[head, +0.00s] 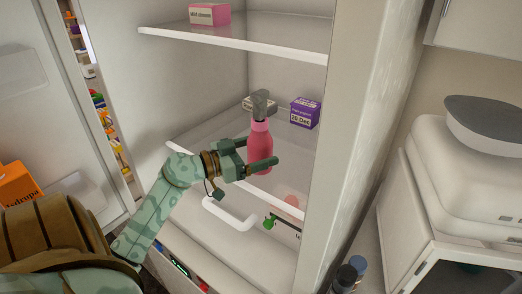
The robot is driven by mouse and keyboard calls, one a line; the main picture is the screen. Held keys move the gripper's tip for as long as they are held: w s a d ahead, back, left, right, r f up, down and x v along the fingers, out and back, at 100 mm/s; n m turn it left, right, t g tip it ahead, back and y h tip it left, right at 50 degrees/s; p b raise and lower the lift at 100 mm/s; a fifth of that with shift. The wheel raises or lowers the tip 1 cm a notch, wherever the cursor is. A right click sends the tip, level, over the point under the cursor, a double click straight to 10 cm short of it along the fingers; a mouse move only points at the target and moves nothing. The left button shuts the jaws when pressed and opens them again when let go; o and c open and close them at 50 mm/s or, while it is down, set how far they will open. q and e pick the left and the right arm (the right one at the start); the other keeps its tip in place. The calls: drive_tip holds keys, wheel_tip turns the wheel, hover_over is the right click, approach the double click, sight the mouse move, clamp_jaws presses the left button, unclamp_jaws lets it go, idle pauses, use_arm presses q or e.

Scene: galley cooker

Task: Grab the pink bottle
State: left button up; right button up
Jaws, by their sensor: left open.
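The pink bottle (259,148) with a grey top stands upright on the lower shelf (220,168) of an open fridge-like cabinet. My left gripper (257,152) reaches in from the left with its fingers spread at the bottle. One finger lies across the front of the bottle's lower body; the other is at its left side, partly behind it. I cannot tell whether either finger touches it. My right gripper is not in view.
A pink box (210,14) sits on the upper shelf (235,44). The cabinet's right wall (350,130) is close to the bottle. An orange box (18,184) is at the left.

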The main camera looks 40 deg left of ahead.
use_arm(q)
drive_tip(key=shift+w+d, duration=0.15)
drive_tip(key=shift+w, duration=0.3)
drive_tip(key=shift+s, duration=0.1)
drive_tip(key=c, duration=1.2)
drive_tip(key=shift+c, duration=0.2)
drive_tip(key=shift+r, duration=0.15)
